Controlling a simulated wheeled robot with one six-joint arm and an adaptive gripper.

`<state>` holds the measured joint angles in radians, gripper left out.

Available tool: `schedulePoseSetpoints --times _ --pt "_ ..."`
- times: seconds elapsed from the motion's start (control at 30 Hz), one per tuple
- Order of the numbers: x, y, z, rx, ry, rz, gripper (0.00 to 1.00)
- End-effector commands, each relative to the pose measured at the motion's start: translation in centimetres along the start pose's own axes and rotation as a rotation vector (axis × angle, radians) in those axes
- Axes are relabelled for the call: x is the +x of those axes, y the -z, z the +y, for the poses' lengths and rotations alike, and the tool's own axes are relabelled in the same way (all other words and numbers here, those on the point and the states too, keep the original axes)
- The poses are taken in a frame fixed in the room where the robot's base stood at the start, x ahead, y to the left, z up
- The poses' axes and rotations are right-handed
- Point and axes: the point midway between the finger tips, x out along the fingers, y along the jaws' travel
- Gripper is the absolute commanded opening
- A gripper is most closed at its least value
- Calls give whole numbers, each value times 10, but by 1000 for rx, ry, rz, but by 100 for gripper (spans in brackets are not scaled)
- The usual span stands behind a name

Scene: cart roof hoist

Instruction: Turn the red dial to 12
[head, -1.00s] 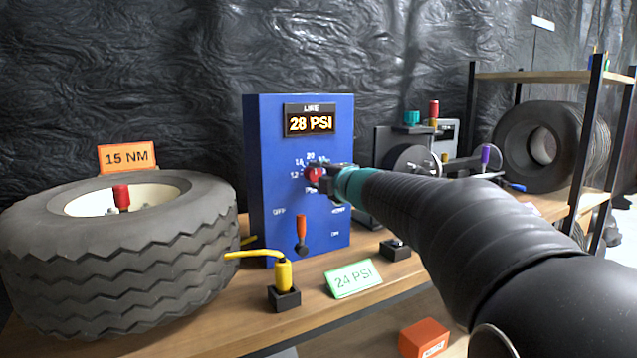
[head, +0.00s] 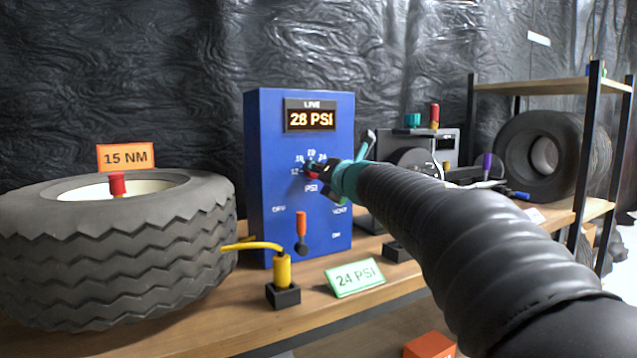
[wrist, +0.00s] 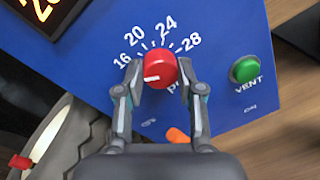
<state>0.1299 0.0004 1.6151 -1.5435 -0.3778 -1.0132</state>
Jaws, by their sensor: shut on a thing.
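The red dial (wrist: 160,68) is on the front of the blue panel (head: 265,165). In the wrist view its white pointer mark points left and slightly down, below the 16, toward my left finger. The printed 16, 20, 24 and 28 show around it; the 12 is hidden there, but shows in the head view left of the dial. My gripper (wrist: 160,77) is shut on the dial, one finger on each side. In the head view my gripper (head: 318,171) covers most of the dial. The live display (head: 311,118) reads 28 PSI.
A green VENT button (wrist: 244,69) is right of the dial. An orange-handled lever (head: 300,228) is below it. A yellow hose fitting (head: 282,272) and a 24 PSI sign (head: 354,277) stand in front. A large tyre (head: 120,265) lies at left.

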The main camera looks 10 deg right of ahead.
Motion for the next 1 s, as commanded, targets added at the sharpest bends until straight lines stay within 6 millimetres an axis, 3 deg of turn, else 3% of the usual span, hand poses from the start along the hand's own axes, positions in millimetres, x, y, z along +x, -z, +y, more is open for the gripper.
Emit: schedulePoseSetpoints --times 0.5,1.0 --pt "0 3 -1 -371 -5 -27 2" --pt "0 2 0 -461 -6 -32 2"
